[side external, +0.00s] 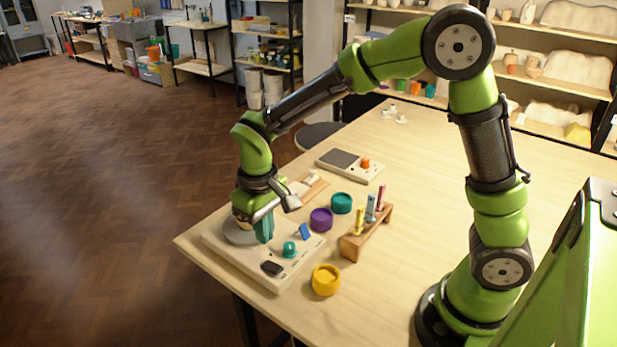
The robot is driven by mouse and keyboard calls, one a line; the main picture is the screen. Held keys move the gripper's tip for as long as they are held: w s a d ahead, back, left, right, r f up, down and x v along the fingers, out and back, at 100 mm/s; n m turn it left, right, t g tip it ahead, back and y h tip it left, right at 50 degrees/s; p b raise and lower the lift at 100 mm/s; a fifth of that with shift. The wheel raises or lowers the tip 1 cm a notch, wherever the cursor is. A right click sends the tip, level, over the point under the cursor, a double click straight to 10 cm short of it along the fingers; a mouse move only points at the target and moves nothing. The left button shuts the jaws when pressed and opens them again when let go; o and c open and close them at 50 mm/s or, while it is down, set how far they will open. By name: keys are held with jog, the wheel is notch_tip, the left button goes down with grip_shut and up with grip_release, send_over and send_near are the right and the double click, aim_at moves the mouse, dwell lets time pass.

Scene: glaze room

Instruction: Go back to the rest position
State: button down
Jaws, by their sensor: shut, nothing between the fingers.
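My gripper (264,234) points down with its teal fingers closed and empty. It is low over the pale control panel (245,268) near the table's left corner, in front of the grey disc (238,231). I cannot tell whether the fingertips touch the panel. To their right on the panel are a teal knob (290,249) and a tilted blue lever (305,231). A black switch (271,268) sits nearer the panel's front edge. My arm reaches across the table from its base at the right.
Purple (321,219), teal (341,203) and yellow (326,280) round pots stand near the panel. A wooden rack (351,246) holds coloured sticks. A second device (349,164) with an orange knob lies behind. The table's middle right (420,180) is clear.

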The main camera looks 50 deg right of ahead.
jog(key=shift+r, duration=0.1)
jog(key=s+d+r+m+t+y, duration=0.1)
jog(key=s+d+r+m+t, duration=0.1)
jog(key=s+r, duration=0.4)
jog(key=s+d+r+m+t+y, duration=0.1)
jog(key=s+d+r+m+t, duration=0.1)
jog(key=s+d+r+t, duration=0.3)
jog(key=s+r, duration=0.2)
jog(key=s, duration=0.1)
jog(key=shift+s+d+r, duration=0.15)
jog(key=shift+d+r, duration=0.05)
jog(key=shift+d, duration=0.2)
dwell(0.4)
